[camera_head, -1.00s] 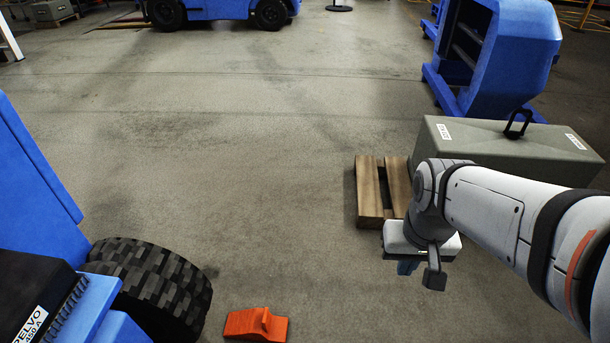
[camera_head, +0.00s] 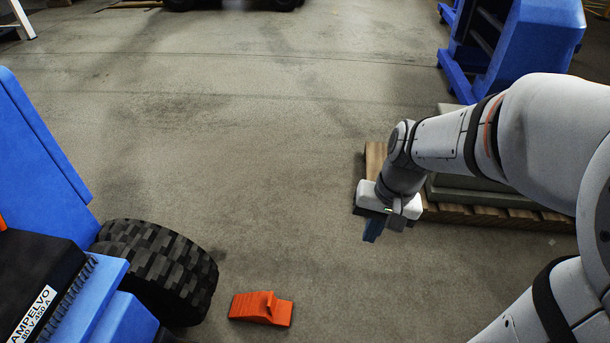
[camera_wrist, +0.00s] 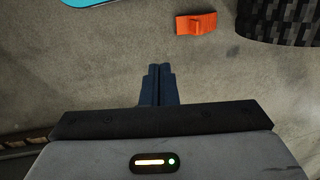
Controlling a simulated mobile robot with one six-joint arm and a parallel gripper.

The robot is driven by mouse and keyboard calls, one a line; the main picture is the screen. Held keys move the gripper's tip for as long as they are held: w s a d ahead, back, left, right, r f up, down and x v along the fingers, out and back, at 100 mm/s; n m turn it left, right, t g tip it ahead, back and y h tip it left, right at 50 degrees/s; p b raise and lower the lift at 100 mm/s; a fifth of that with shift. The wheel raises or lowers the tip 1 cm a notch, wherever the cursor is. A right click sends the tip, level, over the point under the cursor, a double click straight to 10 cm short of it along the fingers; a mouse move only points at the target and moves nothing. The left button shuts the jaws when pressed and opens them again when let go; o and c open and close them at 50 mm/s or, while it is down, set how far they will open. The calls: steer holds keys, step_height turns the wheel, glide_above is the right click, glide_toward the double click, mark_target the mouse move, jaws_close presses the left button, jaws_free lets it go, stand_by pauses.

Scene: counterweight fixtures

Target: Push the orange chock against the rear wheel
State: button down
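The orange chock (camera_head: 261,308) lies on the concrete floor to the right of the black rear wheel (camera_head: 160,265) of the blue vehicle, with a narrow strip of floor between them. In the wrist view the chock (camera_wrist: 196,23) is at the top and the tyre (camera_wrist: 280,20) is to its right, also apart. My gripper (camera_head: 371,232) is above the floor, to the right of and beyond the chock, touching neither. In the wrist view its two dark blue fingers (camera_wrist: 159,72) are together with nothing between them.
A grey counterweight block (camera_head: 460,190) on a wooden pallet (camera_head: 500,214) is behind my arm at right. A blue frame (camera_head: 530,45) stands at upper right. A turquoise object (camera_wrist: 88,2) shows at the wrist view's top edge. The middle floor is clear.

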mark_target(273, 307)
steer(key=w+a+f+m+g+y, duration=0.1)
steer(key=w+a+f+m+y, duration=0.15)
steer(key=w+a+f, duration=0.4)
steer(key=w+a+f+m+g+y+p, duration=0.1)
steer(key=w+a+f+m+y, duration=0.15)
steer(key=f, duration=0.65)
steer(key=w+a+f+m+g+y, duration=0.1)
steer(key=w+a+f+m+y, duration=0.15)
steer(key=w+a+f, duration=0.45)
steer(key=s+a+f+m+t, duration=0.1)
steer(key=s+f+m, duration=0.1)
steer(key=f, duration=1)
steer(key=s+a+f+m+t+y, duration=0.1)
steer(key=s+a+f+m, duration=0.1)
steer(key=f, duration=1.1)
steer(key=s+a+f+m+t+b, duration=0.1)
steer(key=f+m, duration=0.5)
steer(key=f, duration=0.6)
steer(key=shift+s+a+f+t+y, duration=0.2)
steer(key=shift+s+a+t, duration=0.1)
steer(key=shift+s, duration=0.4)
steer(key=shift+s+a+f+t+y, duration=0.1)
steer(key=shift+s+a+f+t, duration=0.15)
steer(key=shift+s, duration=0.45)
steer(key=shift+b+x, duration=0.45)
steer(key=shift+x, duration=0.4)
steer(key=shift+a+r, duration=0.1)
steer(key=shift+r, duration=0.05)
